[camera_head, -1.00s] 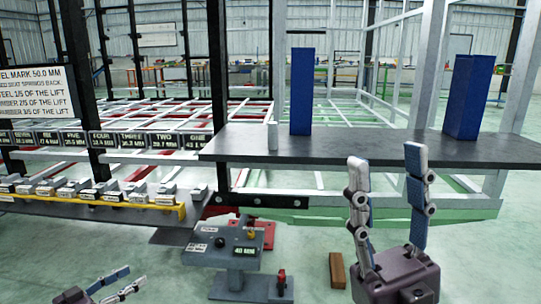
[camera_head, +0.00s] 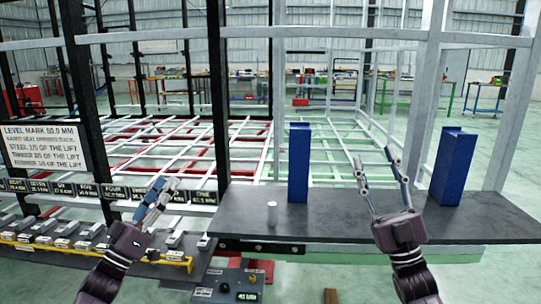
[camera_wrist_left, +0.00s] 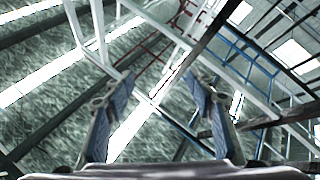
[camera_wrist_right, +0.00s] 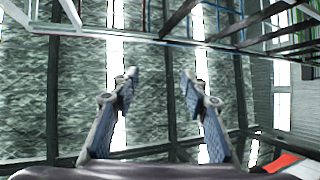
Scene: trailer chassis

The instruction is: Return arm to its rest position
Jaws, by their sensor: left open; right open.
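My left gripper (camera_head: 158,197) is raised at the left, in front of the row of labelled blocks, its fingers pointing up. In the left wrist view its two fingers (camera_wrist_left: 160,95) stand apart with nothing between them. My right gripper (camera_head: 376,172) is raised over the dark shelf, between the two blue blocks in the picture. In the right wrist view its fingers (camera_wrist_right: 158,90) are apart and empty. Both wrist views look up at the roof and frame bars.
A dark shelf (camera_head: 340,222) bears a tall blue block (camera_head: 299,165), another blue block (camera_head: 448,168) and a small pale cylinder (camera_head: 272,213). A grey control box (camera_head: 228,286) stands below. A sign (camera_head: 45,148) hangs at the left. White and black frame posts rise behind.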

